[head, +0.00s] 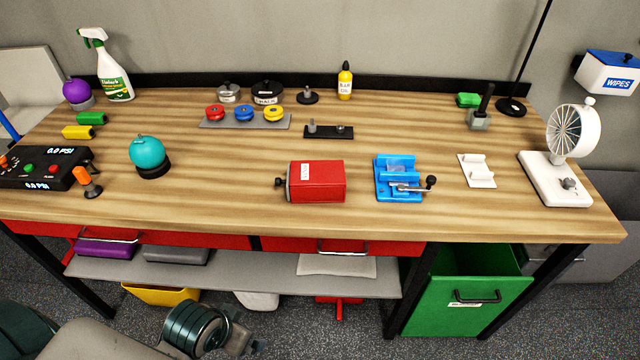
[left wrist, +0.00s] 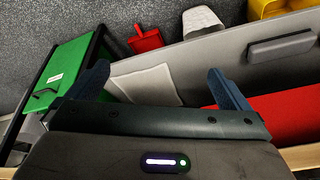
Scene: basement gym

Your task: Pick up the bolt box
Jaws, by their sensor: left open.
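A red box (head: 316,181) with a small white label and a dark knob on its left end sits on the wooden workbench (head: 230,205), near the front middle. The label is too small to read, but it is the likely bolt box. My left gripper (left wrist: 160,88) shows in the left wrist view with its two blue-grey fingers wide apart and nothing between them. Behind the fingers are the lower shelf and a pale folded cloth, away from the red box. The box does not show in the left wrist view. My right gripper is not in view.
A blue vise (head: 398,180) stands right of the box, a black strip (head: 328,132) behind it, and a teal ball (head: 147,153) to its left. Red drawers, a grey shelf (head: 235,275) and a green bin (head: 465,300) are below.

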